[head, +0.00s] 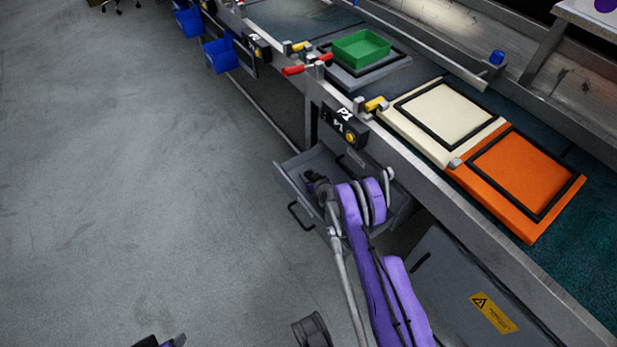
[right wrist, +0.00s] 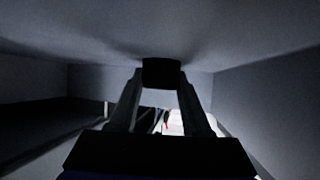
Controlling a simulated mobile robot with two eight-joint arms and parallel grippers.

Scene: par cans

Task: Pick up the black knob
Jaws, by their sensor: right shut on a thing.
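The black knob (right wrist: 161,73) shows in the right wrist view as a small dark block between the two fingertips. My right gripper (right wrist: 161,88) is shut on it. In the head view, my right gripper (head: 316,184) is down inside the open grey drawer (head: 290,172) under the conveyor bench. The knob cannot be made out there. Only a small dark and purple piece, probably of my left arm, shows at the bottom edge of the head view. My left gripper cannot be seen.
Above the drawer, the bench carries a cream tray (head: 440,108), an orange tray (head: 515,170) and a green bin (head: 361,47). A button box (head: 345,127) hangs on its front edge. A grey cabinet (head: 450,285) stands right of the drawer. The floor at left is clear.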

